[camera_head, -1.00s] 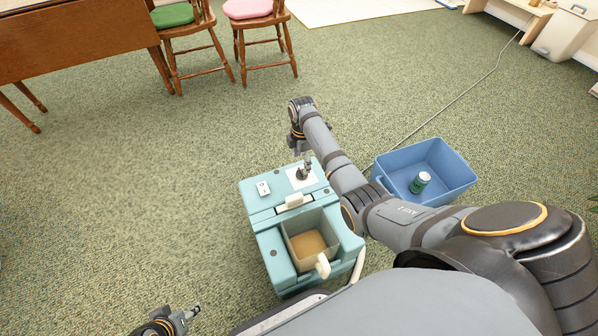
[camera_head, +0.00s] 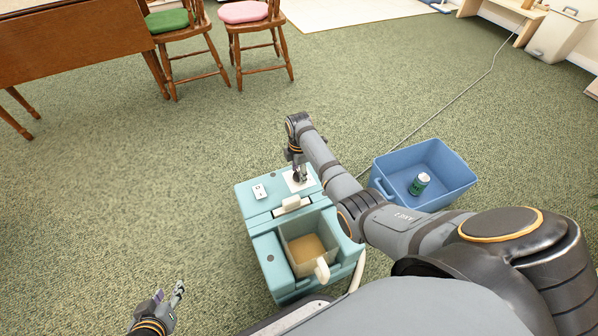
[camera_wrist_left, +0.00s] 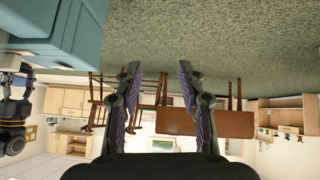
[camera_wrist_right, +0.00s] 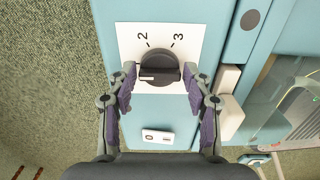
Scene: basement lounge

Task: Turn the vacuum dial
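The teal vacuum (camera_head: 262,222) stands on the carpet in front of me. Its black dial (camera_wrist_right: 158,70) sits on a white plate (camera_wrist_right: 205,42) with the numbers 2 and 3 visible. The dial's grip bar lies crosswise in the right wrist view, with a white mark at its left end. My right gripper (camera_wrist_right: 159,76) is open, with one fingertip close beside each end of the bar; contact is unclear. In the head view the right gripper (camera_head: 298,171) is over the plate and partly hides the dial. My left gripper (camera_head: 169,294) is open and empty, left of the vacuum.
A white rocker switch (camera_wrist_right: 158,136) and a pale latch (camera_wrist_right: 229,102) are near the dial. The vacuum has an open bin (camera_head: 309,247) with brown contents. A blue basket (camera_head: 436,165) holding a green can (camera_head: 419,184) stands to the right. Carpet at left is clear.

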